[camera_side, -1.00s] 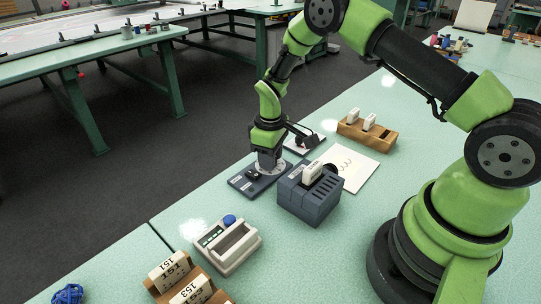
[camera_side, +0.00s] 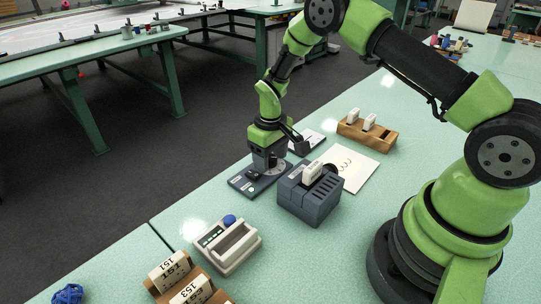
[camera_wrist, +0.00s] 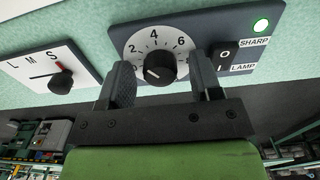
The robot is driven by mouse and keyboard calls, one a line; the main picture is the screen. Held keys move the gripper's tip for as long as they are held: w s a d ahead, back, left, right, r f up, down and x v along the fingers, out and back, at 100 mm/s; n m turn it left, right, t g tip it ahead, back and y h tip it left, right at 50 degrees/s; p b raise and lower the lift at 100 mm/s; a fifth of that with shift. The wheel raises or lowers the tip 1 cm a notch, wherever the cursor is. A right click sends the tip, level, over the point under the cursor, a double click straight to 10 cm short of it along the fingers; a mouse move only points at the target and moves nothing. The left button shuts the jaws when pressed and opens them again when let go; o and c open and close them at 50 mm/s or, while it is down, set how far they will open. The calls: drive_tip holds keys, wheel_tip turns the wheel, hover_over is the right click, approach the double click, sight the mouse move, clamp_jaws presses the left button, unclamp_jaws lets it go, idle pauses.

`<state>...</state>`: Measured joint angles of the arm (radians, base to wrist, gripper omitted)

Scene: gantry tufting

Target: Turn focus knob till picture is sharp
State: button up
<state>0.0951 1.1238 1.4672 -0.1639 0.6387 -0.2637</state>
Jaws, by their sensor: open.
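The focus knob (camera_wrist: 160,67) is black, on a white numbered dial (camera_wrist: 130,48) in the wrist view. Its white mark points to the lower left. The dial sits on a dark panel (camera_wrist: 205,20), which lies on the table in the side view (camera_side: 243,183). A green lamp (camera_wrist: 261,25) beside the word SHARP is lit. My gripper (camera_wrist: 160,66) is open, with one finger on each side of the knob and gaps between. In the side view, my gripper (camera_side: 269,163) is low over the panel.
A LAMP switch (camera_wrist: 224,55) is right of the dial. An L-M-S plate with a knob (camera_wrist: 61,82) is at left. A blue-grey box (camera_side: 308,197) holding a white block stands close to the gripper. A white device (camera_side: 228,246) and wooden rack (camera_side: 368,133) are farther off.

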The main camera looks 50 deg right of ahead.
wheel_tip(320, 180, up, 10)
idle(0.5)
wheel_tip(320, 180, up, 16)
drive_tip(key=f+m+t, duration=0.1)
drive_tip(key=m+t, duration=0.1)
drive_tip(key=t, duration=0.1)
hover_over(271, 157)
drive_tip(key=s+a, duration=0.4)
drive_tip(key=s, duration=0.4)
drive_tip(key=s+a+r+m+t+y, duration=0.1)
drive_tip(key=s+r+t, duration=0.1)
drive_tip(key=s, duration=0.5)
drive_tip(key=s+a+r+m+t+y, duration=0.1)
drive_tip(key=s+r+t, duration=0.1)
drive_tip(key=s, duration=0.5)
drive_tip(key=shift+s+a+r, duration=0.2)
drive_tip(key=shift+s+r, duration=0.05)
drive_tip(key=shift+r, duration=0.1)
